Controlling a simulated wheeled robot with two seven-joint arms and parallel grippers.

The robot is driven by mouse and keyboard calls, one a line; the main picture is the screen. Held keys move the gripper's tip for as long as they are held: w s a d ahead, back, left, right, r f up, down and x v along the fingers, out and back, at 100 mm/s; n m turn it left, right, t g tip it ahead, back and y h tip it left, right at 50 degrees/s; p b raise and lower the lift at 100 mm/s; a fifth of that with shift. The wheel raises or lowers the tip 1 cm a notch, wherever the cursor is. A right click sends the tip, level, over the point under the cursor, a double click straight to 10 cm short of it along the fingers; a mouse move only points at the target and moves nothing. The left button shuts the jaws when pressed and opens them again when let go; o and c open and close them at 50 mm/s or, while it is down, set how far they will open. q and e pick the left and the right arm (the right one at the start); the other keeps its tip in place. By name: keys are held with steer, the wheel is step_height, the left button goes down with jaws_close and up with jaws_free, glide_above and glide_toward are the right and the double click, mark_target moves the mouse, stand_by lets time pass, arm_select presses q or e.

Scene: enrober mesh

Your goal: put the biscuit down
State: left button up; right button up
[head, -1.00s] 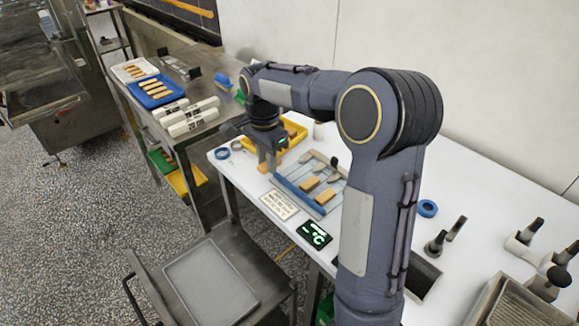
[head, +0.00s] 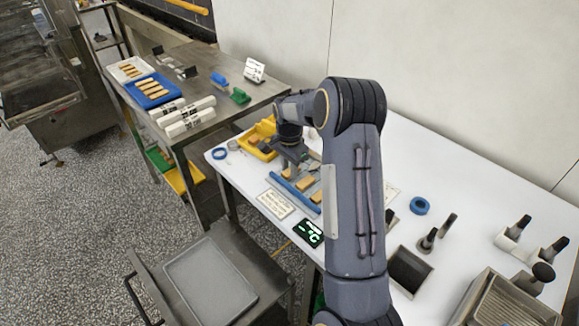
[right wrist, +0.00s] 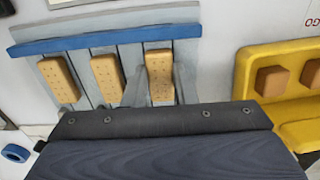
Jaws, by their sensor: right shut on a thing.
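My right gripper (head: 287,168) is shut on a tan biscuit (right wrist: 159,75), one finger on each side of it in the right wrist view. The held biscuit is over the left end of a grey slatted board with a blue rail (right wrist: 100,39). Two more biscuits, the middle one (right wrist: 107,78) and the outer one (right wrist: 57,78), lie on the board in a row with it. They also show in the head view (head: 305,184). I cannot tell whether the held biscuit touches the board. My left gripper is not in view.
A yellow tray (right wrist: 243,75) with brown pieces stands close beside the board. A white label card (head: 275,203) and a black display (head: 308,233) lie in front.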

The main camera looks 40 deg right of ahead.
steer(key=shift+f, duration=0.1)
steer(key=shift+f, duration=0.15)
steer(key=o, duration=0.8)
steer(key=shift+c, duration=0.2)
